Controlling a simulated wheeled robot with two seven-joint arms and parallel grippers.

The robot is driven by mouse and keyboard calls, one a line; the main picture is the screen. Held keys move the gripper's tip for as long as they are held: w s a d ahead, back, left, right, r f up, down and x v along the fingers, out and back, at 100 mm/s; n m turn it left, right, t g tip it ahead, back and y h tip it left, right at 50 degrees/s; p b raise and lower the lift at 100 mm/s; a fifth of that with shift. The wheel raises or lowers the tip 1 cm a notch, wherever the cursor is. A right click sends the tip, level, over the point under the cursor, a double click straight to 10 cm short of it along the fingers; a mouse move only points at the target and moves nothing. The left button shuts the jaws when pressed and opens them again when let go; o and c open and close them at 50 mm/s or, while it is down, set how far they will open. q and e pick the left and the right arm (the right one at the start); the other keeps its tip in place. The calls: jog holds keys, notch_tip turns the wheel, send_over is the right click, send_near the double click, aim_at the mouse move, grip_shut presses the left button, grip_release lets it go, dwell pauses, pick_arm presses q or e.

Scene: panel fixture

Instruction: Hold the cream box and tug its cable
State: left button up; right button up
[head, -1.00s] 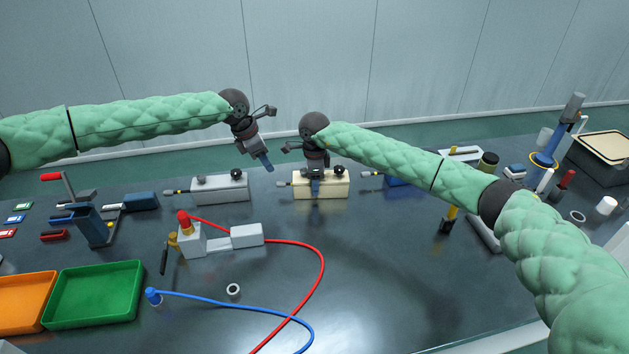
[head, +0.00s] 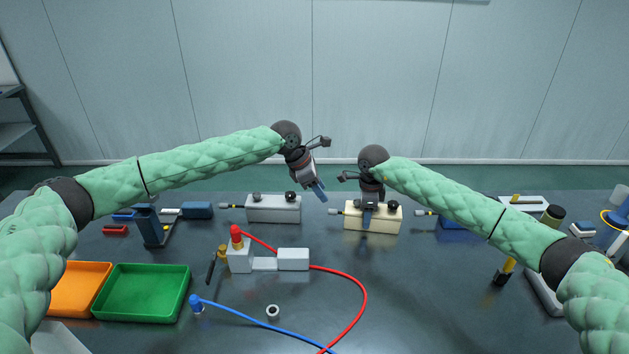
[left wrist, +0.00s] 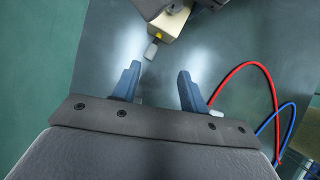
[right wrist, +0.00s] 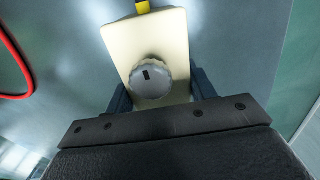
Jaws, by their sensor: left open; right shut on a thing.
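The cream box (head: 385,222) stands at the back of the table, with a dark knob on top and a short cable end (head: 338,212) with a yellow band sticking out of its left side. My right gripper (head: 368,217) is shut on the cream box from above; in the right wrist view the box (right wrist: 150,45) lies between the fingers with a round grey knob facing the camera. My left gripper (head: 321,192) is open and empty, above and left of the cable end. In the left wrist view the cable's grey tip (left wrist: 151,50) lies just beyond the open fingers (left wrist: 157,88).
A grey box (head: 274,210) with a similar cable stands to the left, and a blue box (head: 455,222) to the right. Green (head: 143,318) and orange trays are at front left.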

aim_at(331, 210)
pick_arm(q)
jog(key=d+f+m, duration=0.1)
jog(key=f, duration=0.2)
jog(key=w+d+f+m, duration=0.1)
jog(key=f, duration=0.1)
jog(key=w+d+f+m+y, duration=0.1)
jog(key=f, duration=0.2)
jog(key=shift+f+m, duration=0.3)
jog(key=shift+f, duration=0.05)
dwell(0.5)
jog(key=shift+c, duration=0.4)
grip_shut()
jog(key=shift+w, duration=0.1)
dwell(1.0)
